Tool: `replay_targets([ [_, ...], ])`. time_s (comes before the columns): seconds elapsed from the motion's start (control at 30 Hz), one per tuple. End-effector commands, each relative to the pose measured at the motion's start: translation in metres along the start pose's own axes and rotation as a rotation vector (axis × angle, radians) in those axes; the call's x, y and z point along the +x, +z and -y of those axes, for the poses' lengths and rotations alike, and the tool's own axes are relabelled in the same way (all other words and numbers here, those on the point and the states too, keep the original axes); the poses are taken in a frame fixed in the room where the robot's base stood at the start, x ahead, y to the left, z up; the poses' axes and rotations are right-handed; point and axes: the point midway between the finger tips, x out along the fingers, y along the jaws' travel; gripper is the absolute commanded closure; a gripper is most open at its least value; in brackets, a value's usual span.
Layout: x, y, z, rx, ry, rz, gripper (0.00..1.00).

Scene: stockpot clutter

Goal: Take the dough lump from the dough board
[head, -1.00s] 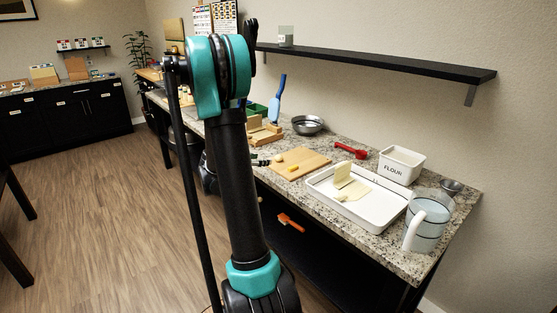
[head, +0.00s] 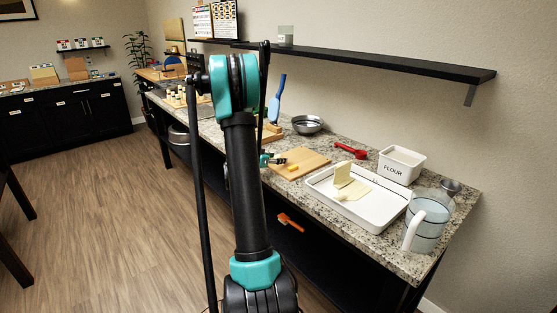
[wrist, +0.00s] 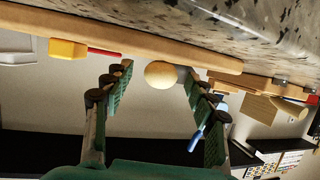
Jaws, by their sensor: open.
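The dough lump (wrist: 161,74) is a pale, rounded ball on the wooden dough board (wrist: 125,36), which runs across the top of the tilted wrist view. My gripper (wrist: 158,78) is open, with one finger to each side of the lump in that view; no contact shows. In the head view the dough board (head: 312,160) lies on the counter, with my gripper (head: 273,160) at its left edge. The lump cannot be made out there. A yellow block (head: 293,167) sits on the board and also shows in the wrist view (wrist: 67,49).
A white tray (head: 377,219) with a pale dough sheet stands right of the board. A black shelf (head: 380,64) hangs above.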

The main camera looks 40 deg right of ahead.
Motion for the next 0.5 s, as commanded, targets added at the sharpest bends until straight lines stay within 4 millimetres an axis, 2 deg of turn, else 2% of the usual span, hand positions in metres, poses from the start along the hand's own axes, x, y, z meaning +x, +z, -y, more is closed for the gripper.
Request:
replay_targets([
  [0.2,0.0022,0.0001,0.0004,0.000,-0.001,0.000,0.43],
  [0.5,0.0019,0.0001,0.0003,0.000,-0.001,0.000,0.79],
])
